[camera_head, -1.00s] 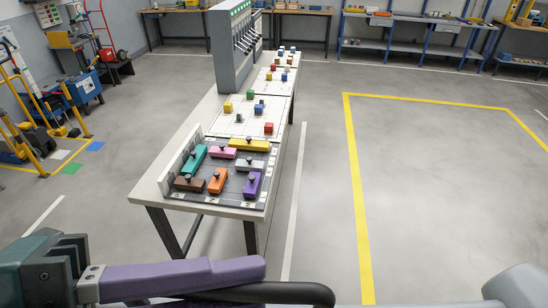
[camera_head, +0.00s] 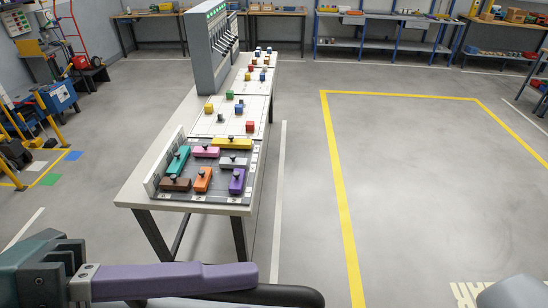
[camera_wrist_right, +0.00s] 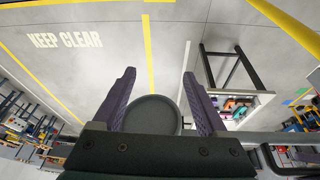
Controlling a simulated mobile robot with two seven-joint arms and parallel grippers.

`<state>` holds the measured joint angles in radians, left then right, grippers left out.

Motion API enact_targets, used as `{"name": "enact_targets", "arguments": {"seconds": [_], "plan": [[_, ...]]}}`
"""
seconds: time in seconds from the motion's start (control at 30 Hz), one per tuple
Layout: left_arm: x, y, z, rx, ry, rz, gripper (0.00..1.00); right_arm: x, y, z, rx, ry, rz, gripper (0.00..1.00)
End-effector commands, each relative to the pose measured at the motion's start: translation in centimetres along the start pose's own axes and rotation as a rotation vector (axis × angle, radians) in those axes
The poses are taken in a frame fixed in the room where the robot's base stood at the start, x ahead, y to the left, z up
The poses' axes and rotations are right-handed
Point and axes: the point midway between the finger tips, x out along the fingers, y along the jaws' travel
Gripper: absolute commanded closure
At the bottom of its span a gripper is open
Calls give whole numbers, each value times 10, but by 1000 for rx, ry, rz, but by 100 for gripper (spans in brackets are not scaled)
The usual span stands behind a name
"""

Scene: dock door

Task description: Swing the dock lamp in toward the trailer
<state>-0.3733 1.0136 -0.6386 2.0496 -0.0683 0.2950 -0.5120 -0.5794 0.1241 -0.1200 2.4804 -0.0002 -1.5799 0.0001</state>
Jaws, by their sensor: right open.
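I see no dock lamp and no trailer in either view. My left gripper (camera_head: 235,277) comes in at the lower left of the head view, seen side-on, with a teal body and a purple finger pointing right. Only one finger shows clearly, so its opening cannot be told. My right gripper (camera_wrist_right: 159,74) shows in the right wrist view with its two purple fingers spread apart. Grey floor shows between the fingertips, and nothing is held.
A white table (camera_head: 134,194) with coloured knobbed blocks and a grey lever panel (camera_head: 208,50) stands left of centre. A yellow floor outline (camera_head: 334,170) bounds clear floor at right. Workbenches line the back. Yellow-framed equipment (camera_head: 14,150) stands far left. "KEEP CLEAR" lettering (camera_wrist_right: 65,40) marks the floor.

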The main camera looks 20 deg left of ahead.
Motion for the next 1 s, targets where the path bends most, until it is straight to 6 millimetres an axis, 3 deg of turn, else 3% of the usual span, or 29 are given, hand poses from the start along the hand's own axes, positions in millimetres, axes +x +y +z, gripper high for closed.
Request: {"name": "enact_targets", "arguments": {"seconds": [0.17, 0.53, 1.0], "plan": [[0, -1, 1, 1, -4, -1, 53, 0, 0, 0, 0, 1, 0, 25], [-6, 0, 3, 0, -8, -1, 53, 2, -1, 0, 3, 1, -2, 25], [-66, 0, 1, -3, -8, 4, 53, 1, -2, 0, 7, 0, -6, 25]]}}
